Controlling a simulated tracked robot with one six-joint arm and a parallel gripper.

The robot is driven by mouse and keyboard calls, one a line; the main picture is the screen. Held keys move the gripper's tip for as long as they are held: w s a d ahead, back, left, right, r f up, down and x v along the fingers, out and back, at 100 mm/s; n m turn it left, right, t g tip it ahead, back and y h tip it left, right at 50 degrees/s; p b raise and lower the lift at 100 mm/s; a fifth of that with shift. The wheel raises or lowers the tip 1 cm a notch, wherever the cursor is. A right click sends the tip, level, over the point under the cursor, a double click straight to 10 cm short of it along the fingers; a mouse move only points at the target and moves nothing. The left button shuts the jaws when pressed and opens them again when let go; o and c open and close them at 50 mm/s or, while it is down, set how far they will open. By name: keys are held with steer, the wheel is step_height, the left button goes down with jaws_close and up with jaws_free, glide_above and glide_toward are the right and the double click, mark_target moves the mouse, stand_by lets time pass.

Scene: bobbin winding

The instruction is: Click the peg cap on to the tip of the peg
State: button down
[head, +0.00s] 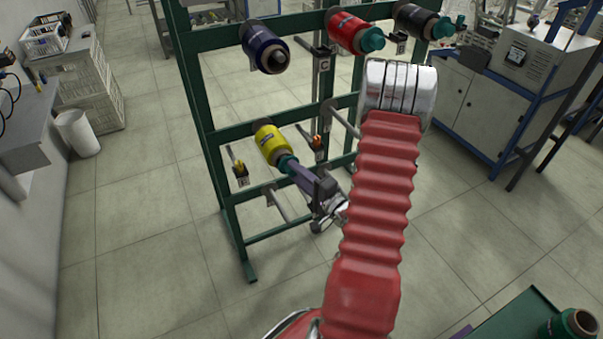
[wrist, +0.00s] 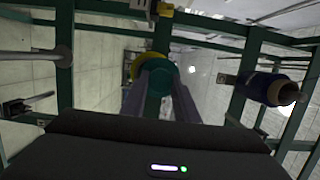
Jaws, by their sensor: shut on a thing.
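The teal peg cap (head: 284,159) is between the fingers of my gripper (head: 291,166), which is shut on it. In the head view it is at the front end of the yellow bobbin (head: 270,142) on the green rack. In the wrist view the cap (wrist: 158,72) is in the middle, with the fingers on both sides and a yellow edge of the bobbin (wrist: 150,57) behind it. The peg and its tip are hidden behind the cap. I cannot tell whether the cap is seated on the tip or just in front of it.
The green rack (head: 201,106) also carries a blue bobbin (head: 258,45) without a cap, and a red bobbin (head: 345,28) and a black bobbin (head: 413,18) with teal caps. Bare pegs stick out nearby. A green bobbin (head: 562,325) is at the lower right.

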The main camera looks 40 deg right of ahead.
steer(key=shift+w+d, duration=0.15)
steer(key=shift+w, duration=0.45)
steer(key=shift+w+d, duration=0.15)
steer(key=shift+w, duration=0.4)
stand_by(0.4)
steer(key=c, duration=1.3)
jaws_free()
steer(key=shift+s, duration=0.1)
